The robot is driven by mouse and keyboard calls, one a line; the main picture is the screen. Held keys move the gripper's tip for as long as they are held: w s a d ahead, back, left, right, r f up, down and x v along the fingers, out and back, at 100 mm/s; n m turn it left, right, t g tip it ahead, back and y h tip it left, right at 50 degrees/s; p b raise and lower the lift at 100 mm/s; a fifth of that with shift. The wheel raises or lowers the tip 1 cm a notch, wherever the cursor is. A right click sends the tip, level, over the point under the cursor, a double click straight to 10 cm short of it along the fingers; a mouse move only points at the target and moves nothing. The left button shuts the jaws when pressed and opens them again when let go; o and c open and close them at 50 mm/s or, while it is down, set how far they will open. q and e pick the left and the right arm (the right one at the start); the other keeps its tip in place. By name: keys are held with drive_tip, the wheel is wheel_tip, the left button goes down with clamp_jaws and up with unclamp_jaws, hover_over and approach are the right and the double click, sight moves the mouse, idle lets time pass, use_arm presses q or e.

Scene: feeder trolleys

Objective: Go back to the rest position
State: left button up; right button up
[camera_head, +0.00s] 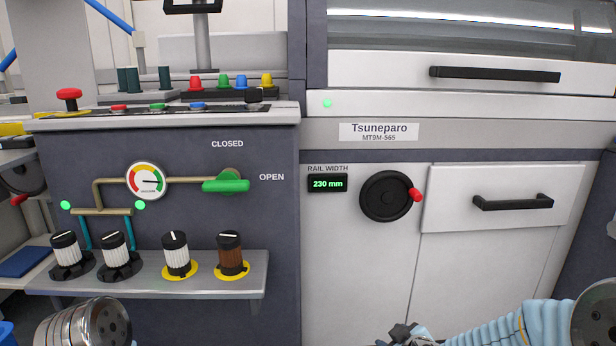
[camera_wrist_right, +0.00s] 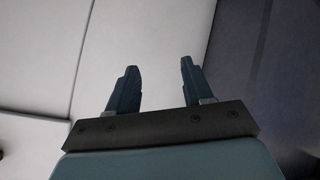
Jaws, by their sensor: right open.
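My right gripper (camera_wrist_right: 157,85) shows in the right wrist view with its two dark fingers apart and nothing between them. A pale cabinet panel and a dark panel lie beyond the fingers. In the head view part of my right gripper (camera_head: 402,334) shows at the bottom edge, below the handwheel, with the light blue right arm coming in from the lower right. A metal part of my left arm shows at the lower left. My left gripper is not in the picture.
The Tsuneparo machine (camera_head: 360,240) fills the right side, with a handwheel (camera_head: 385,196), a 230 mm display (camera_head: 327,184) and a drawer handle (camera_head: 513,202). A dark panel has a green valve lever (camera_head: 226,186) pointing to OPEN. A shelf (camera_head: 205,285) with several knobs juts out.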

drive_tip(key=s+a+f+m+g+y, duration=0.1)
drive_tip(key=s+a+f+m+g, duration=0.2)
drive_tip(key=s+f, duration=0.5)
drive_tip(key=s+a+f+m+g, duration=0.2)
drive_tip(key=s+f+m+g, duration=0.15)
drive_tip(key=s+f, duration=0.5)
drive_tip(key=s+a+f+m+g+y, duration=0.1)
drive_tip(key=s+a+f+m+g, duration=0.2)
drive_tip(key=s+f, duration=0.5)
wheel_tip(320, 180, up, 11)
drive_tip(key=p, duration=1.2)
drive_tip(key=shift+w+a, duration=0.2)
drive_tip(key=shift+w, duration=0.05)
